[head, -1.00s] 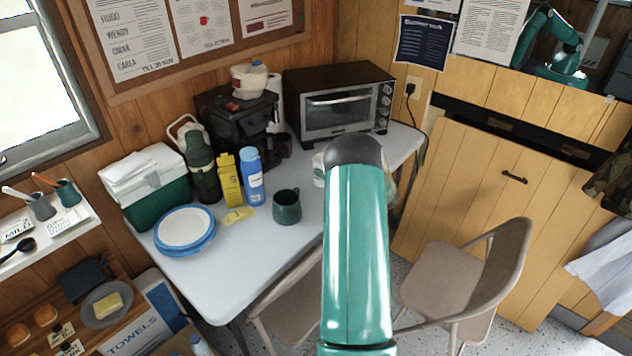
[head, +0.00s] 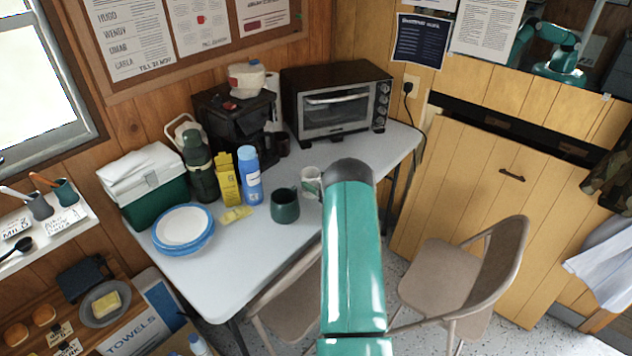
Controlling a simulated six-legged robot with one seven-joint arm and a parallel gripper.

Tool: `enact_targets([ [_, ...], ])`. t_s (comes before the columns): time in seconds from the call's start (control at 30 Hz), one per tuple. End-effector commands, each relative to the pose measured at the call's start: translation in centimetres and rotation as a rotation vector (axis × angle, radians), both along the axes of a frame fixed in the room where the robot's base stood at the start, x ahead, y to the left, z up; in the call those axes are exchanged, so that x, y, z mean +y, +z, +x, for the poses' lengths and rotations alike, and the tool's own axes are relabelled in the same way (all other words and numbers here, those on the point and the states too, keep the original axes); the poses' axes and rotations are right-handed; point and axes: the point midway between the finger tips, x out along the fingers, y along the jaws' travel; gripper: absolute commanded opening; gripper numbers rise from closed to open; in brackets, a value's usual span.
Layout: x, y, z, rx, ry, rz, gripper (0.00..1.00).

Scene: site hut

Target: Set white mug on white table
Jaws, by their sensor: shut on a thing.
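The white mug (head: 311,182) shows in the head view just left of my teal arm's dark, rounded end. It has a dark mark on its side, and its right part is hidden behind my arm. It is over the white table (head: 245,265), but I cannot tell whether it touches the top. My gripper is hidden behind my own arm, so its fingers and their hold are not visible.
A dark green mug (head: 285,206) stands close left of the white mug. A blue bottle (head: 249,176), yellow carton (head: 225,180), plates (head: 183,228), coffee maker (head: 235,120) and toaster oven (head: 338,102) are on the table. The table's front stretch is clear. A chair (head: 470,270) stands right.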

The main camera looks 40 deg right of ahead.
Motion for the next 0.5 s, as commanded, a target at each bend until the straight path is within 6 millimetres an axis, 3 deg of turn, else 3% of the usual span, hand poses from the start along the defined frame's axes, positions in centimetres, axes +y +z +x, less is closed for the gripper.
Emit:
enact_targets([
  [0.03, 0.01, -0.13, 0.03, -0.001, 0.001, 0.0, 0.3],
  [0.07, 0.02, -0.17, 0.01, 0.0, 0.0, 0.0, 0.65],
  [0.17, 0.02, -0.14, 0.01, 0.0, 0.0, 0.0, 0.83],
  [0.5, 0.0, 0.17, -0.01, 0.0, 0.0, 0.0, 0.83],
])
